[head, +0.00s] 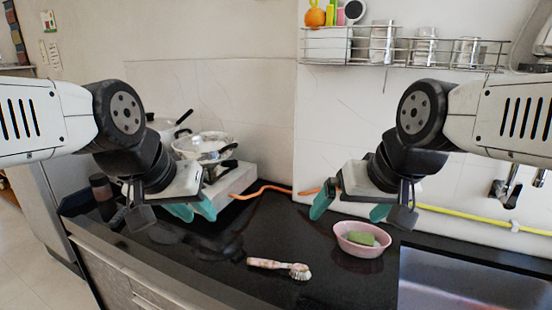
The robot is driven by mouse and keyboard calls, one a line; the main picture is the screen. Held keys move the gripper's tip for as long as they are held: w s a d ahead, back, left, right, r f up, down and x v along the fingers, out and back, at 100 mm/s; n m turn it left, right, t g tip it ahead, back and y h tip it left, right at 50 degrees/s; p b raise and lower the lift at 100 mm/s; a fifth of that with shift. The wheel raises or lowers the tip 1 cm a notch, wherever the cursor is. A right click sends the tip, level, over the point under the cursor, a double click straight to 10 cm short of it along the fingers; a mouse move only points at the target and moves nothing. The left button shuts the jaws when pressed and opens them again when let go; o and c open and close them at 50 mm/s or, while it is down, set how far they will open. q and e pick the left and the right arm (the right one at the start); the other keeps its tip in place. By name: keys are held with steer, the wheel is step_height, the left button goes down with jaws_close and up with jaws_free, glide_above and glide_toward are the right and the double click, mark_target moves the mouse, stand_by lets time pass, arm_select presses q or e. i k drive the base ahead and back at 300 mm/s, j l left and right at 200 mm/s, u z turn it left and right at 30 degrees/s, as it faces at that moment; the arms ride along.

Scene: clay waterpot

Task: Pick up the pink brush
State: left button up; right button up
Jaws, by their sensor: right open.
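The pink brush (265,263) lies flat on the black countertop near its front edge. Its pink and white handle points left and its pale bristle head (300,271) is at the right end. My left gripper (192,211) is above the counter, up and to the left of the brush, apart from it. My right gripper (350,209) is open and empty, up and to the right of the brush. Its teal fingertips are apart.
A pink bowl (348,243) with a green sponge (362,239) stands right of the brush. A sink (460,280) is at the lower right. Pots (205,146) sit on a stove at the back left. An orange-yellow hose (470,218) runs along the wall. Counter around the brush is clear.

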mark_target(302, 270)
steer(key=z, duration=1.8)
steer(key=k+j, duration=0.1)
steer(key=j, duration=0.25)
steer(key=k+j+u, duration=0.1)
steer(key=j, duration=0.25)
steer(key=k+j, duration=0.15)
steer(key=j, duration=0.2)
steer(key=k+j, duration=0.1)
steer(key=j, duration=0.25)
steer(key=k+j+u, duration=0.1)
steer(key=j, duration=0.25)
